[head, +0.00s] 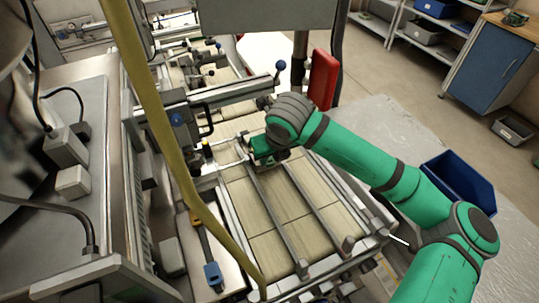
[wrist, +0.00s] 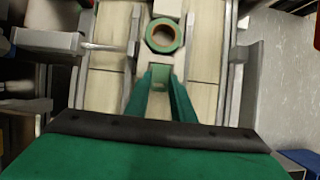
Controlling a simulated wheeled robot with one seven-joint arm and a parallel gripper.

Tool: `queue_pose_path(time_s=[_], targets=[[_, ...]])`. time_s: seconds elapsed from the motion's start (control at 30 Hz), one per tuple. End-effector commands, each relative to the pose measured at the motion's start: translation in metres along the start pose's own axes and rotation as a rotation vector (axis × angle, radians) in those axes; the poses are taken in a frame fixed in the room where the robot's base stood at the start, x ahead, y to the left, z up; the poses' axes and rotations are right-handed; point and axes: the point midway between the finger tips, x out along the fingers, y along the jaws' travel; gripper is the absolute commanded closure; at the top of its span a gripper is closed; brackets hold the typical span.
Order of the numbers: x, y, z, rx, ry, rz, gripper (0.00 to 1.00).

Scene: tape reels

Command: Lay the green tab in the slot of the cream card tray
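My gripper (wrist: 160,76) points down over the slatted conveyor bed, its two green fingers reaching forward in the wrist view. A small green piece, which looks like the green tab (wrist: 160,79), fills the gap between the fingertips, and the fingers appear shut on it. Just ahead of the fingertips is a pale cream piece (wrist: 142,60), probably the cream card tray; its slot is not clear. A green-rimmed tape reel with a tan inside (wrist: 165,36) lies just beyond the fingertips. In the head view my gripper (head: 262,152) is low over the bed and hides what is beneath it.
Metal rails (head: 270,205) run along the conveyor bed on both sides of my gripper. A machine crossbar (head: 205,97) spans the bed behind it. A blue bin (head: 458,184) stands to the right. A yellow post (head: 150,110) crosses the left of the head view.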

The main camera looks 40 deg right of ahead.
Motion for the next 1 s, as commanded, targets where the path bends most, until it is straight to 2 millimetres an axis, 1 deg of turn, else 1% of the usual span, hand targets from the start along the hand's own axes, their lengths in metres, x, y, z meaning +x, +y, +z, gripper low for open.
queue_pose_path(time_s=[0.03,0.07,0.1,0.37,0.47,0.53,0.67,0.9,1.0], targets=[[0.0,0.0,0.0,0.0,0.0,0.0,0.68],[0.0,0.0,0.0,0.0,0.0,0.0,0.61],[0.0,0.0,0.0,0.0,0.0,0.0,0.59],[-0.001,0.0,0.0,0.0,0.0,0.001,0.59],[-0.004,0.0,0.002,0.0,-0.001,0.001,0.59],[-0.011,0.0,0.005,0.0,-0.003,0.0,0.59],[-0.033,-0.001,0.006,-0.001,-0.003,-0.003,0.59],[-0.083,-0.001,0.005,-0.001,-0.003,-0.003,0.59],[-0.101,-0.001,0.005,-0.001,-0.002,-0.003,0.59]])
